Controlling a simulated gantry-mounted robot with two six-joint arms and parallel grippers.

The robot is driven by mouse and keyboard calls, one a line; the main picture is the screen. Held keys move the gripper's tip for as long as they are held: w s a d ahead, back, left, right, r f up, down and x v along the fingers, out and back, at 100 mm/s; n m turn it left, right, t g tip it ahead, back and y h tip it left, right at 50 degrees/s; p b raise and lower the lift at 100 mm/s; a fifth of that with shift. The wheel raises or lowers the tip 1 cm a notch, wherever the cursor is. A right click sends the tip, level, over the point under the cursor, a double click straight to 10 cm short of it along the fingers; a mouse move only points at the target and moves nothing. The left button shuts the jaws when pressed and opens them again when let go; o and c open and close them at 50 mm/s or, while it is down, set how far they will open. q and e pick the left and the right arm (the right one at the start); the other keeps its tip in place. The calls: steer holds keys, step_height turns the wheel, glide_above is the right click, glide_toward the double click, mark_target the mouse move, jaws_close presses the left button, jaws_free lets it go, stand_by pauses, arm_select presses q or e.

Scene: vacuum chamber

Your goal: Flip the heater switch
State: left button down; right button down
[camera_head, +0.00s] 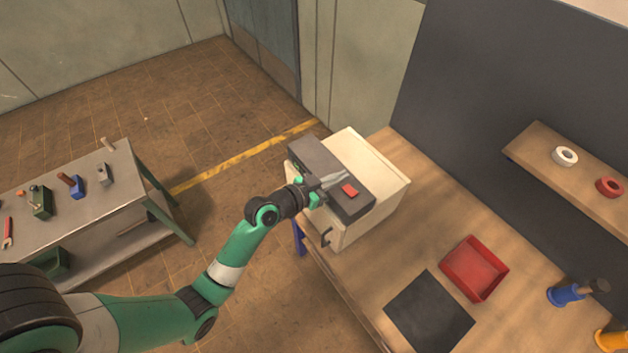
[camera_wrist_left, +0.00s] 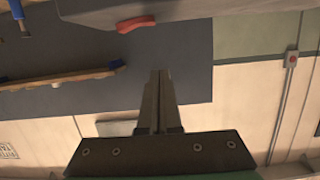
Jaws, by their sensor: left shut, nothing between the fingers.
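The heater is a cream box with a dark grey top panel, and it stands on the wooden bench. A red rocker switch (camera_head: 349,190) sits on the dark panel (camera_head: 352,209). In the left wrist view the red switch (camera_wrist_left: 135,23) shows at the top, on the dark panel's edge. My left gripper (camera_head: 346,176) is shut and empty, its fingertips over the panel close beside the switch. Whether they touch the panel I cannot tell. In the wrist view its fingers (camera_wrist_left: 160,75) are together, apart from the switch in the picture. My right gripper is not in view.
A red tray (camera_head: 474,269) and a black mat (camera_head: 428,314) lie on the bench to the right. A shelf with a white roll (camera_head: 564,156) and a red roll (camera_head: 609,187) is on the dark wall. A metal table (camera_head: 75,210) with tools stands at left.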

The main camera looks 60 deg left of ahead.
arm_select(q)
steer(key=v, duration=0.8)
steer(key=shift+s+f, duration=0.25)
steer(key=shift+s, duration=0.2)
steer(key=w+d+r+m+t+h, duration=0.25)
steer(key=d+r, duration=0.25)
steer(key=r, duration=0.6)
steer(key=w+d+r+m+t+h, duration=0.25)
steer(key=d+r, duration=0.25)
steer(key=r, duration=0.5)
steer(key=w+d+r+m+t+h, duration=0.15)
steer(key=w+d+r, duration=0.3)
steer(key=r, duration=0.65)
steer(key=s+d+r+n+t+y, duration=0.1)
steer(key=s+r+n+t+y, duration=0.3)
steer(key=r, duration=0.6)
steer(key=s+r+t+h, duration=0.1)
steer(key=s+r+t, duration=0.1)
steer(key=s+r, duration=0.55)
step_height(320, 180, up, 15)
steer(key=w+n+p, duration=0.1)
steer(key=p, duration=1.3)
steer(key=shift+w+r, duration=0.25)
steer(key=shift+w, duration=0.1)
